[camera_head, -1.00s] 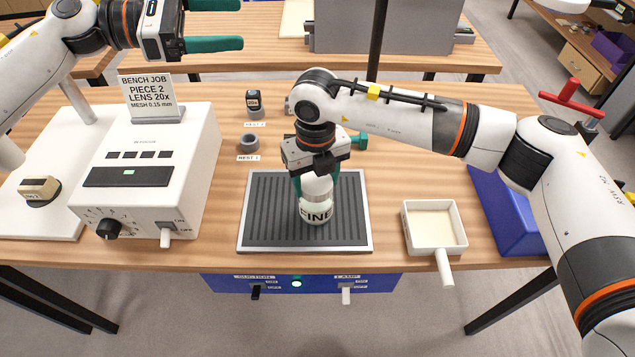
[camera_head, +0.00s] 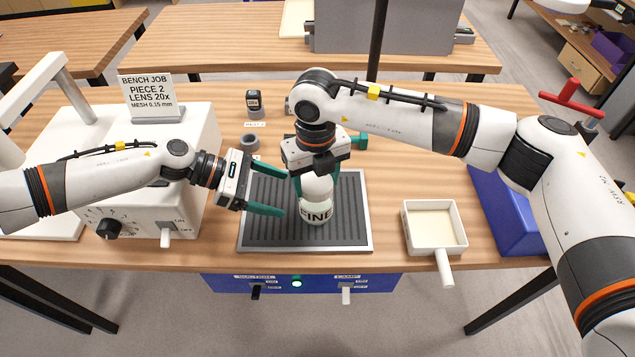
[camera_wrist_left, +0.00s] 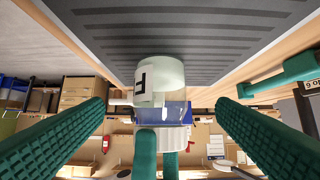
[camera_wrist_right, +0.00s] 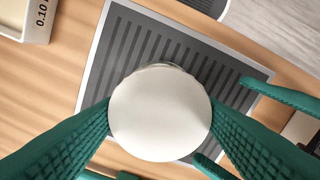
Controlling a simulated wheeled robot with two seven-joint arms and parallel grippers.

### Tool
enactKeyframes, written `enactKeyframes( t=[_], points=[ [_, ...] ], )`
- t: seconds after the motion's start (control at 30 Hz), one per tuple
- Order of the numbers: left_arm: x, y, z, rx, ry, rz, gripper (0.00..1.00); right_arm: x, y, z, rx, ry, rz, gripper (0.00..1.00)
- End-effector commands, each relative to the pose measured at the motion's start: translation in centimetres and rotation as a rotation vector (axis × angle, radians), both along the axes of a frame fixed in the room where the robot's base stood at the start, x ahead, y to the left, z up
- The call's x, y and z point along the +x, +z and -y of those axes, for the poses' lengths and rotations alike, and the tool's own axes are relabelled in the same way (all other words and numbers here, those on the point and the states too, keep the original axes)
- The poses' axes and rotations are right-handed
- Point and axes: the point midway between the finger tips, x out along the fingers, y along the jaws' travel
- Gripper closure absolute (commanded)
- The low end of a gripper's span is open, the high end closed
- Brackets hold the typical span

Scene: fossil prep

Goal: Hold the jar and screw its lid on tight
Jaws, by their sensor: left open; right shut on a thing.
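The jar (camera_head: 316,210), with a white label ending in "INE", stands upright on the ribbed grey mat (camera_head: 350,249). A round white lid (camera_wrist_right: 160,112) is on top of it; how tightly it sits cannot be told. My right gripper (camera_head: 316,186) comes from above and is shut on the lid, one finger on each side. My left gripper (camera_head: 284,193) is open and level beside the jar, on its left, with its fingers pointing at it. In the left wrist view the jar (camera_wrist_left: 158,82) shows between the spread fingers, and they do not appear to touch it.
A white control box (camera_head: 150,150) stands close by my left arm. A white tray with a handle (camera_head: 435,249) and a blue bin (camera_head: 505,215) lie to the right.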

Motion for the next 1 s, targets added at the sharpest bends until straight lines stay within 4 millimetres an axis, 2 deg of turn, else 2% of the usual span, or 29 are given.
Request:
enactKeyframes(
  t=[0.5,0.73,1.0],
  points=[
    [0.0,-3.4,6.3,-0.001,0.0,-0.001,0.2,0.0,0.0,0.0,0.001,0.0,0.0,0.8],
    [0.0,-4.1,7.6,-0.001,0.001,0.0,0.2,0.0,0.0,0.0,0.0,0.0,0.0,0.8],
    [0.0,-4.2,7.8,-0.001,0.002,0.001,0.2,0.0,0.0,0.0,0.0,0.0,0.0,0.8]
  ],
)
